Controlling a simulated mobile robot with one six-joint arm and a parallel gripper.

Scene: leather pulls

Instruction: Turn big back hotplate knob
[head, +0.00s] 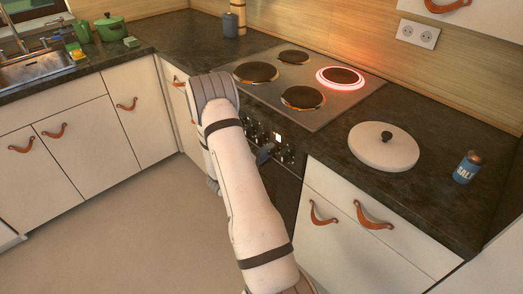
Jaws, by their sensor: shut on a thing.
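The stove (335,115) has several dark round hotplates on its steel top. The back right hotplate (341,76) has a bright red glowing ring around it. The black control knobs (287,154) sit in a row on the stove's front panel, with a small lit display (278,137) among them. My gripper (266,152) is at this panel, shut on a knob. My arm hides the left part of the panel and much of the gripper. I cannot tell from this view which knob it holds or how far that knob is turned.
A round white lid-like object with a black knob (384,147) and a blue salt shaker (467,168) stand on the right counter. Drawers with leather pulls (373,216) are below. A green pot (110,27) stands near the sink (30,68). The floor at left is clear.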

